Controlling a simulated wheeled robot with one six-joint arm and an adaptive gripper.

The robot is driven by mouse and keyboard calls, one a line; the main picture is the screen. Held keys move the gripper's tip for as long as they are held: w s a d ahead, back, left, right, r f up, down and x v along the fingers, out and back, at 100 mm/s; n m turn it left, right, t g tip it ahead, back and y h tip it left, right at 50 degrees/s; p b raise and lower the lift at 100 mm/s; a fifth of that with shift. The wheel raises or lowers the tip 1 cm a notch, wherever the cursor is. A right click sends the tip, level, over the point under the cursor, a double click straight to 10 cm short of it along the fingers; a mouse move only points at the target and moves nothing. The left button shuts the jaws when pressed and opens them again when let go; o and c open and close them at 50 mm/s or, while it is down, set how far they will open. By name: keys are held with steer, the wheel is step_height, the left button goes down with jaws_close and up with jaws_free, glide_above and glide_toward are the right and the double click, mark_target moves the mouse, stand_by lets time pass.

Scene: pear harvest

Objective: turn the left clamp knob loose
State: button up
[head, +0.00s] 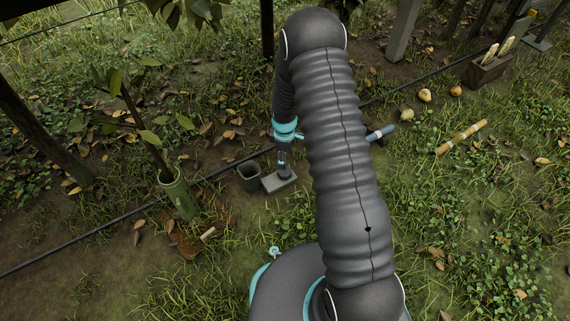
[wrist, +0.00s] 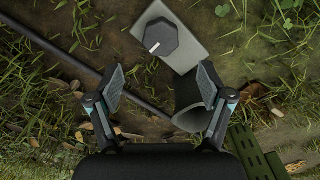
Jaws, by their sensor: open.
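A dark, many-sided knob (wrist: 161,38) with a white mark on its top sits on a grey plate (wrist: 198,49) in the wrist view. It is the only knob I can make out. In the head view the plate (head: 270,186) lies on the ground, and my gripper is over it, hiding the knob. My gripper (wrist: 162,80) is open and empty in the wrist view. Its fingers are spread wider than the knob, which shows beyond the fingertips, nearer the top edge. I cannot tell the height gap. My gripper (head: 284,168) is small and partly unclear in the head view.
A dark hose (head: 120,217) crosses the ground. Pears (head: 424,95) and a bamboo piece (head: 462,136) lie right.

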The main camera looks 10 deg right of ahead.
steer(key=shift+r, duration=1.8)
